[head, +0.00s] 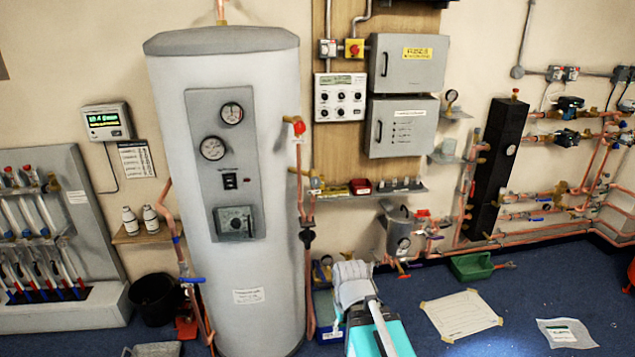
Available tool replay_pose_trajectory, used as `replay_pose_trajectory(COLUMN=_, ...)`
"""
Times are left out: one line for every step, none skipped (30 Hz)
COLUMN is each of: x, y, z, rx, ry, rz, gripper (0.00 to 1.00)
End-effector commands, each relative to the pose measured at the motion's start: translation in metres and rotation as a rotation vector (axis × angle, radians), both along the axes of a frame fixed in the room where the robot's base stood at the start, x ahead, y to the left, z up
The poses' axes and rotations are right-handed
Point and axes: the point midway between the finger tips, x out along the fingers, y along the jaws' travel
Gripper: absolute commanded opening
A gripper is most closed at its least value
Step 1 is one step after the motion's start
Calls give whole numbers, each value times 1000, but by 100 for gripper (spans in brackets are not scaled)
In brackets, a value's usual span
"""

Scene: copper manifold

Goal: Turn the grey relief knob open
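I cannot pick out a grey relief knob for certain; the valve fittings are small. A red knob (299,127) sits on the copper pipe at the right side of the tall grey-white cylinder (180,200). A small grey vessel (402,236) with a gauge and a red-topped fitting (423,215) stands low against the wall, right of centre. My arm rises from the bottom centre, and its pale end, my gripper (352,281), is in front of the low pipework right of the cylinder. Its fingers cannot be made out, and I see nothing held.
Copper pipes with valves and a black column (497,165) line the right wall. A green tray (472,266), a taped paper sheet (461,314) and another sheet (566,333) lie on the blue floor. A black bucket (157,300) stands left. Floor at right is mostly open.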

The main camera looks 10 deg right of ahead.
Motion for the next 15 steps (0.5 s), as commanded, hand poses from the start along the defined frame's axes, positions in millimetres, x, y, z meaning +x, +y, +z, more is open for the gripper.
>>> replay_pose_trajectory(x=0, y=0, z=0, rx=0, ry=0, rz=0, gripper=57)
replay_pose_trajectory(x=0, y=0, z=0, rx=0, ry=0, rz=0, gripper=57)
replay_pose_trajectory(x=0, y=0, z=0, rx=0, ry=0, rz=0, gripper=57)
replay_pose_trajectory(x=0, y=0, z=0, rx=0, ry=0, rz=0, gripper=57)
replay_pose_trajectory(x=0, y=0, z=0, rx=0, ry=0, rz=0, gripper=57)
replay_pose_trajectory(x=0, y=0, z=0, rx=0, ry=0, rz=0, gripper=57)
replay_pose_trajectory(x=0, y=0, z=0, rx=0, ry=0, rz=0, gripper=63)
replay_pose_trajectory(x=0, y=0, z=0, rx=0, ry=-1, rz=0, gripper=68)
replay_pose_trajectory(x=1, y=0, z=0, rx=0, ry=-3, rz=0, gripper=76)
replay_pose_trajectory(x=2, y=0, z=-1, rx=-1, ry=-5, rz=0, gripper=81)
replay_pose_trajectory(x=3, y=0, z=-1, rx=-1, ry=-10, rz=-1, gripper=87)
replay_pose_trajectory(x=5, y=-1, z=-2, rx=-3, ry=-18, rz=-1, gripper=87)
replay_pose_trajectory(x=7, y=-1, z=-3, rx=-4, ry=-26, rz=-2, gripper=87)
replay_pose_trajectory(x=10, y=-1, z=-3, rx=-5, ry=-37, rz=-3, gripper=87)
replay_pose_trajectory(x=15, y=-2, z=-5, rx=-8, ry=-55, rz=-4, gripper=87)
